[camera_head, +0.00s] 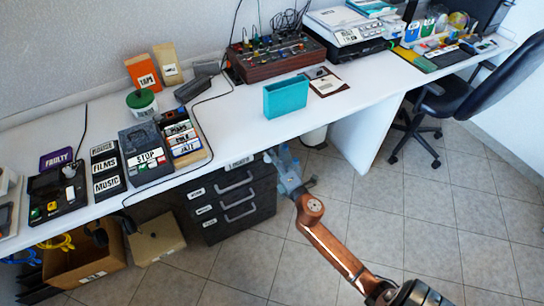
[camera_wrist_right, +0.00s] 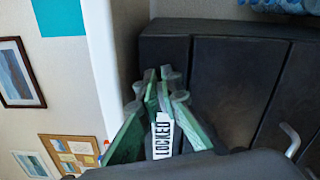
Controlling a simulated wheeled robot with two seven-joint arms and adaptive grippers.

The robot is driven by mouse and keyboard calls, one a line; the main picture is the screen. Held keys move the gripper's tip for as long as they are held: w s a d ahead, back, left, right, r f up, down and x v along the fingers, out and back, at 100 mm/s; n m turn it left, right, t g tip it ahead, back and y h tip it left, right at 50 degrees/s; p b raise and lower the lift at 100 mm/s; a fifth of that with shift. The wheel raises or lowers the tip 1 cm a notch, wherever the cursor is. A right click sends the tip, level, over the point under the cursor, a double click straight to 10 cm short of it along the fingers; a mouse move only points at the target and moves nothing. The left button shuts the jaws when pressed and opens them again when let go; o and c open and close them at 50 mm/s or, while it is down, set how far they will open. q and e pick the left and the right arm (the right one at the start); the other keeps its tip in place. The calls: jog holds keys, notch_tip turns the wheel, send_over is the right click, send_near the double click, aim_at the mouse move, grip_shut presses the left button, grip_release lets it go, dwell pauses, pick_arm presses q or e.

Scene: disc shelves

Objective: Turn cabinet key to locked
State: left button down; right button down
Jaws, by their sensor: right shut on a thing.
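The dark drawer cabinet (camera_head: 232,200) stands under the white desk, with several labelled drawers and a white LOCKED label (camera_head: 239,162) along its top edge. My right gripper (camera_head: 277,160) is at the cabinet's top right corner in the head view. In the wrist view its green fingers (camera_wrist_right: 159,84) are closed together at the dark cabinet (camera_wrist_right: 215,75), around the cabinet key. The key itself is hidden by the fingers. My left gripper is out of view.
The white desk (camera_head: 235,125) overhangs the cabinet close to my right gripper. A teal box (camera_head: 286,97) stands near its front edge. A cardboard box (camera_head: 85,262) sits on the floor at left, and a black office chair (camera_head: 480,90) at right. Tiled floor is free between.

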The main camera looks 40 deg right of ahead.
jog(key=shift+f+m, duration=0.25)
jog(key=shift+m, duration=0.75)
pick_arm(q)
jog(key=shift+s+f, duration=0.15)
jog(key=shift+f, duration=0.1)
pick_arm(e)
jog(key=shift+f+m, duration=0.1)
jog(key=shift+m, duration=0.5)
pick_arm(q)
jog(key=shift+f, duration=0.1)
pick_arm(e)
jog(key=c, duration=2.1)
grip_release()
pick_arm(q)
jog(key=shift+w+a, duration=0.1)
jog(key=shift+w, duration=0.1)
